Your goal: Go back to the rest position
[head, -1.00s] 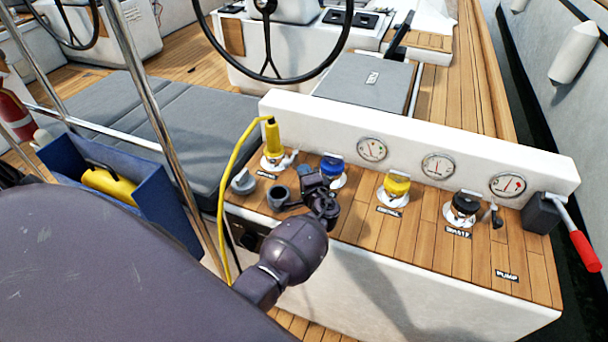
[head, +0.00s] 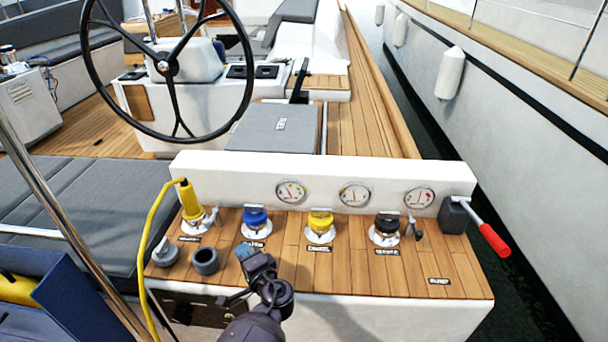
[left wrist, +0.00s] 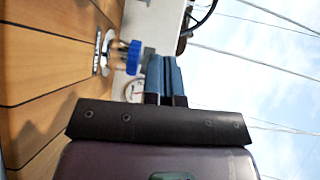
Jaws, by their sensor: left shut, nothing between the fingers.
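My left gripper (head: 246,252) is over the front part of the teak panel (head: 340,272), just in front of the blue-capped fitting (head: 256,218). Its two blue fingers (left wrist: 165,75) are together and empty in the left wrist view, with the blue cap (left wrist: 133,57) just beyond them and to the left. They look apart from the cap, though the exact gap is hard to tell. My right gripper is in neither view.
A yellow plug (head: 190,202) with a yellow cable stands at the panel's left. A red-handled lever (head: 494,240) juts out at right. A steel rail (head: 68,225) rises at left.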

